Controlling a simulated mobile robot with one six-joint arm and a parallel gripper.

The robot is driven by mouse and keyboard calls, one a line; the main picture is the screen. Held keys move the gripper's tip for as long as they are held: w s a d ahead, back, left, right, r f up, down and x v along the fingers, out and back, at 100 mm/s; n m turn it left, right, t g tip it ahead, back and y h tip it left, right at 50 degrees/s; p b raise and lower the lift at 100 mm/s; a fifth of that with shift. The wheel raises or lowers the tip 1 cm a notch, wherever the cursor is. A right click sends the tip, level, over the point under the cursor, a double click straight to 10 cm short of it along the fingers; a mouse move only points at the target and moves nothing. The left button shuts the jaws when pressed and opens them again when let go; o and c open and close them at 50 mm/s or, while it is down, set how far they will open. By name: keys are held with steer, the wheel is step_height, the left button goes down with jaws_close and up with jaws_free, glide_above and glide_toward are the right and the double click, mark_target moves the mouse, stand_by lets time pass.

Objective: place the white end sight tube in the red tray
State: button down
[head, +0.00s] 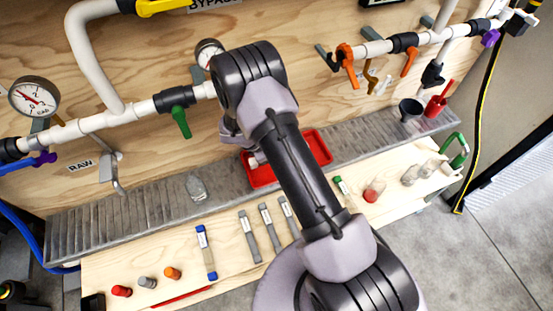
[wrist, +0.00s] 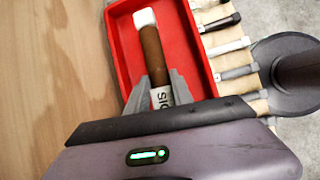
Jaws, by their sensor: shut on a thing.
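The white end sight tube (wrist: 152,50) shows in the wrist view with a white cap, a brown body and a white label. My gripper (wrist: 160,84) is shut on it near the label, and the tube lies over the red tray (wrist: 196,75). I cannot tell whether the tube touches the tray floor. In the head view the red tray (head: 319,147) sits on the grey ribbed ledge, partly hidden behind my arm. A small white end shows at the tray's left side, and my fingers are hidden there.
The wooden shelf in front holds a blue-ended tube (head: 206,252), several grey-ended tubes (head: 249,237), a green-ended tube (head: 344,192) and small caps (head: 172,272). Pipes with valves, such as the green handle (head: 181,122), run along the wooden wall behind the tray.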

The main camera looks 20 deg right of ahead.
step_height(320, 180, down, 4)
steer(key=shift+r+b, duration=0.1)
steer(key=shift+b, duration=0.9)
steer(key=shift+r, duration=0.15)
steer(key=c, duration=1.1)
jaws_free()
steer(key=shift+w+a+r+p, duration=0.1)
steer(key=shift+a+r+p, duration=0.1)
steer(key=shift+r+p, duration=0.2)
steer(key=p+v, duration=0.2)
steer(key=v, duration=0.5)
steer(key=shift+f, duration=0.15)
